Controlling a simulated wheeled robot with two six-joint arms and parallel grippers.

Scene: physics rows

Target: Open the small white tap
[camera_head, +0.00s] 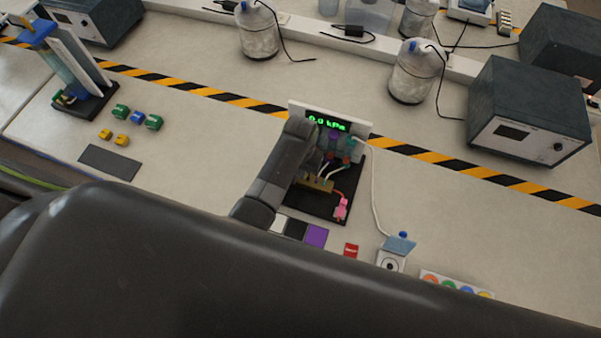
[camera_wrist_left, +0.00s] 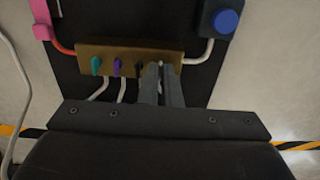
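The brass-coloured manifold block (camera_wrist_left: 125,54) carries a row of small taps: teal (camera_wrist_left: 96,65), purple (camera_wrist_left: 117,67) and black (camera_wrist_left: 139,68). A thin white piece, the small white tap (camera_wrist_left: 161,64), shows between the fingertips of my left gripper (camera_wrist_left: 160,70). The fingers are close together on either side of it and hide most of it. In the head view the manifold (camera_head: 317,185) sits on a dark board, with my left gripper (camera_head: 320,172) reaching over it from the left. The display (camera_head: 327,124) behind reads 0.0 kPa. My right gripper is not in view.
A pink part (camera_head: 341,208) with a red tube and a blue round knob (camera_wrist_left: 226,21) flank the manifold. White tubes run close by. Bottles (camera_head: 413,75) and a dark instrument box (camera_head: 527,110) stand behind. The bench (camera_head: 460,220) right of the board is mostly clear.

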